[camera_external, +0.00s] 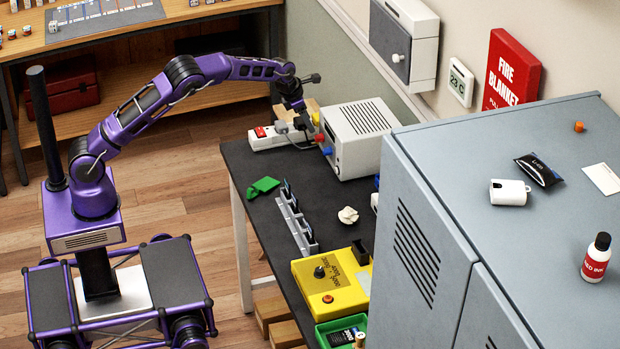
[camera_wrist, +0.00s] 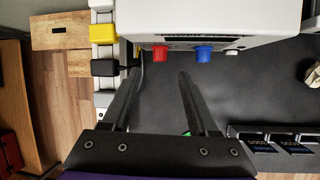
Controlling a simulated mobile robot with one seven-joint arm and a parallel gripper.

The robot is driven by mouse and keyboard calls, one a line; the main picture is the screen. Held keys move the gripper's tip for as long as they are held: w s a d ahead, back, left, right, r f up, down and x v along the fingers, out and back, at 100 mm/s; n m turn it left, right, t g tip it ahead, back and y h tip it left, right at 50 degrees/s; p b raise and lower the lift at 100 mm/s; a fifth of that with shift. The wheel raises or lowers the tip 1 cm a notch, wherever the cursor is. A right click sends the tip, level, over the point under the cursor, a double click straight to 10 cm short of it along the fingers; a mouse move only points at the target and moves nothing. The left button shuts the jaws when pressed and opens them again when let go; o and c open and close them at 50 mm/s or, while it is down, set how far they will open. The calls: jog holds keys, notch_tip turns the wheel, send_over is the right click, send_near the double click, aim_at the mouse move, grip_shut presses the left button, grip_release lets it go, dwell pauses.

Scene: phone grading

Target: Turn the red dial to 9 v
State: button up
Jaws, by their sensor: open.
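The red dial (camera_external: 319,138) is on the front of a white box (camera_external: 355,160) with a vented top, at the back of the dark bench. A blue dial (camera_external: 326,151) is beside it. In the wrist view the red dial (camera_wrist: 160,53) lies ahead of my gripper (camera_wrist: 155,78), roughly in line with the gap between its fingers. The blue dial (camera_wrist: 203,54) is to its right. My gripper is open and empty, and the fingertips look apart from the dial. In the outside view my gripper (camera_external: 300,108) is by the box's near left corner. The dial's scale cannot be read.
A white power strip (camera_external: 262,140) with plugs is left of the box; a yellow plug (camera_wrist: 103,33) is near the left finger. A green piece (camera_external: 263,186), a phone rack (camera_external: 296,222), crumpled paper (camera_external: 348,215) and a yellow station (camera_external: 335,290) lie along the bench.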

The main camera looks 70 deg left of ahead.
aim_at(316, 136)
jog(key=x, duration=0.7)
jog(key=shift+w+a+f, duration=0.1)
jog(key=shift+f, duration=0.1)
grip_shut()
